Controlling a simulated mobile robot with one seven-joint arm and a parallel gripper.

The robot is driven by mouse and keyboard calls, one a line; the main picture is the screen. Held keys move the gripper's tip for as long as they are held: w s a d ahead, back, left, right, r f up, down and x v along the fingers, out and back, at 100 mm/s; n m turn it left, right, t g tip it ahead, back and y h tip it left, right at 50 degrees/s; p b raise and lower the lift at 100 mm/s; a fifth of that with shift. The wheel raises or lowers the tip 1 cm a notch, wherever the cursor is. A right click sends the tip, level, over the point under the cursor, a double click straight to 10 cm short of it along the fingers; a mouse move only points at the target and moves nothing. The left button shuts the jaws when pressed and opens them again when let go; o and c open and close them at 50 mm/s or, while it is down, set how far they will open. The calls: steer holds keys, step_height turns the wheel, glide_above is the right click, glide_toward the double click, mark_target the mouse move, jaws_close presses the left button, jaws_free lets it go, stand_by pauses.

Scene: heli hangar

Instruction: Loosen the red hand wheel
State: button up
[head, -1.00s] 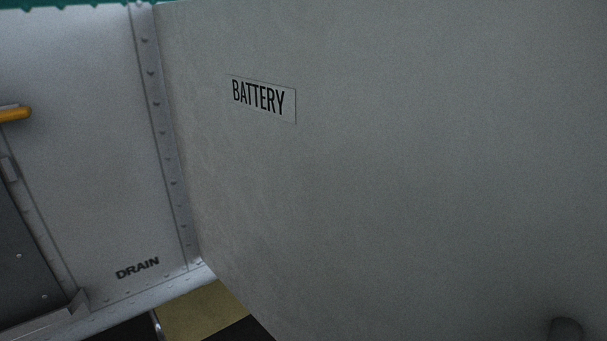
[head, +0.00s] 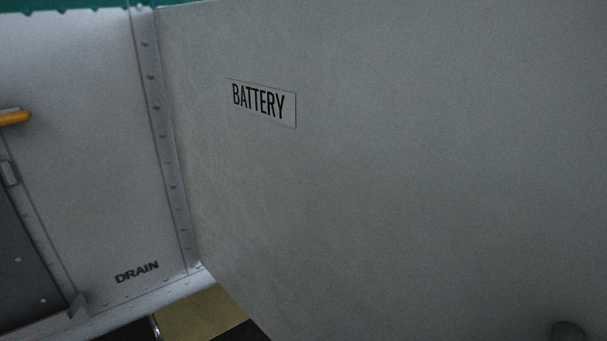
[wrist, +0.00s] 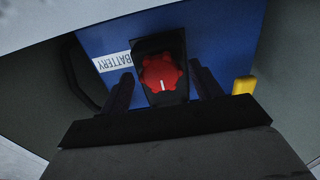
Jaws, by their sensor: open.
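The red hand wheel (wrist: 160,72) shows in the wrist view, with a lobed rim and a short white mark near its lower edge. It sits on a black plate (wrist: 150,46) on a blue battery box (wrist: 222,40). My gripper (wrist: 161,74) is open, with one dark finger on each side of the wheel in the picture. A gap shows between each finger and the wheel, and I cannot tell how far the wheel is beyond the fingertips. In the head view the wheel and my gripper are out of sight.
A large grey panel labelled BATTERY (head: 430,170) fills most of the head view. A riveted wall marked DRAIN (head: 90,150) and an orange handle (head: 14,118) are at left. In the wrist view, a white label (wrist: 113,61) and a yellow part (wrist: 244,85) flank the wheel.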

steer(key=v, duration=1.3)
steer(key=shift+s, duration=0.2)
steer(key=shift+d, duration=0.15)
